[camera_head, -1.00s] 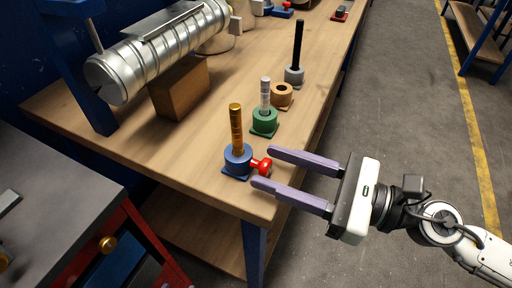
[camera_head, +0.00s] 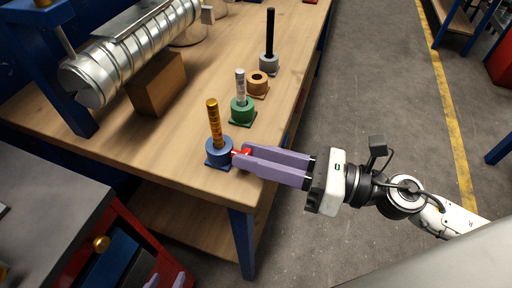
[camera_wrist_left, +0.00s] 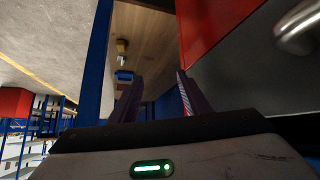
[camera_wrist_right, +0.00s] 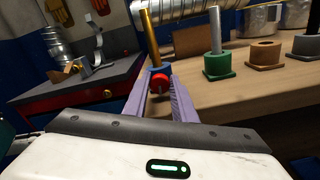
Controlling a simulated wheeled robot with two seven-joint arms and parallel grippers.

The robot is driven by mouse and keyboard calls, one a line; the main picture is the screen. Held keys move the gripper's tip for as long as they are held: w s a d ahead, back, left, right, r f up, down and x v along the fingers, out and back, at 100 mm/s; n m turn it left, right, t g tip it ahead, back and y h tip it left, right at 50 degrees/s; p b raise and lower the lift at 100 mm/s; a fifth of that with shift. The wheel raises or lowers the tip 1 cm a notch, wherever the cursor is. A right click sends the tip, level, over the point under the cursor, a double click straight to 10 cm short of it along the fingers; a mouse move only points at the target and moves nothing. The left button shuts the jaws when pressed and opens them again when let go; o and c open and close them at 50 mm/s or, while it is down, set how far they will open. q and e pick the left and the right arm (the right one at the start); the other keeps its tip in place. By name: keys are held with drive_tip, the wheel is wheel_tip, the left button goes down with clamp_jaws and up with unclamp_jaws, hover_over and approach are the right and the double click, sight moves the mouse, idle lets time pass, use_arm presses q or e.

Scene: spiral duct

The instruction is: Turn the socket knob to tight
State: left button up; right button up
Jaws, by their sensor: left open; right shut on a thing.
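The blue socket (camera_head: 219,153) stands near the table's front corner with a gold rod (camera_head: 214,120) upright in it. Its red knob (camera_head: 241,152) sticks out at the right side; it also shows in the right wrist view (camera_wrist_right: 158,84), between the fingers. My right gripper (camera_head: 241,151) reaches in from the right, its purple fingers shut on the red knob and partly hiding it. My left gripper (camera_head: 165,281) shows only its fingertips at the bottom edge of the head view, apart from the socket. In the left wrist view its fingers (camera_wrist_left: 159,75) are open and empty.
Behind stand a green socket (camera_head: 242,112) with a silver rod, an empty tan socket (camera_head: 258,86) and a grey socket (camera_head: 269,66) with a black rod. A spiral duct (camera_head: 130,50) lies at the back left above a wooden block (camera_head: 158,84). A red cabinet (camera_head: 75,258) stands at lower left.

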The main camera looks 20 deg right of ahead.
drive_tip(key=shift+r+m, duration=0.1)
drive_tip(key=shift+m, duration=0.3)
use_arm(q)
drive_tip(key=shift+s+a+f, duration=0.3)
use_arm(e)
drive_tip(key=o, duration=1)
drive_tip(key=shift+o, duration=0.2)
drive_tip(key=shift+s+d+f+b, duration=0.25)
drive_tip(key=shift+s+d+b, duration=0.15)
drive_tip(key=shift+d+b, duration=0.1)
use_arm(q)
drive_tip(key=shift+w+d+f+b, duration=0.4)
drive_tip(key=shift+f+b, duration=0.3)
drive_tip(key=shift+b, duration=0.35)
use_arm(e)
drive_tip(key=v, duration=0.9)
drive_tip(key=shift+r, duration=0.2)
use_arm(q)
drive_tip(key=shift+d, duration=0.1)
